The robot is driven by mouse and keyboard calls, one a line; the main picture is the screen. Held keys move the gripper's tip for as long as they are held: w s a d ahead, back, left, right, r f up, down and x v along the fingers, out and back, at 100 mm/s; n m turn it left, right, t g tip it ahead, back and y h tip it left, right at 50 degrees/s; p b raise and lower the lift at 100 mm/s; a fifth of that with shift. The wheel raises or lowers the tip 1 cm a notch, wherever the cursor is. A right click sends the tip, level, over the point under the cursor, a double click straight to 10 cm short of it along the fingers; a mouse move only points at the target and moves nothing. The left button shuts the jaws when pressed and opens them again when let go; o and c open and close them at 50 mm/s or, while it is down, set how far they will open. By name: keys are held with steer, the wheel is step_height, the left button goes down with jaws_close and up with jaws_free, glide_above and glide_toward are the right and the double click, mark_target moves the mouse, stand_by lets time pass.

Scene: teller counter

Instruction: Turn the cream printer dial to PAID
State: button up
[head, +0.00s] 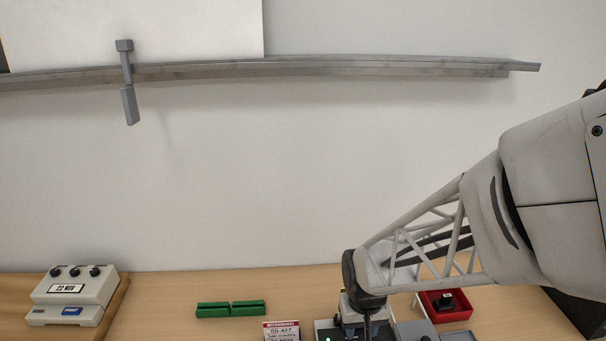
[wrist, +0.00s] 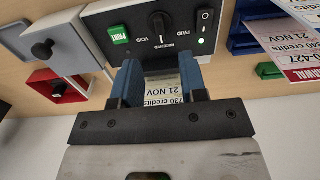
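The printer (wrist: 100,15) shows upside down at the top of the wrist view, with a pale casing and a dark front panel. In the head view my gripper (head: 367,312) largely hides the printer.
A cream date box (head: 75,290) with several black knobs reads 22 NOV at the left. A red-headed card (head: 282,332) stands left of the printer.

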steer(key=shift+f, duration=3.75)
steer(key=shift+c, duration=0.4)
jaws_close()
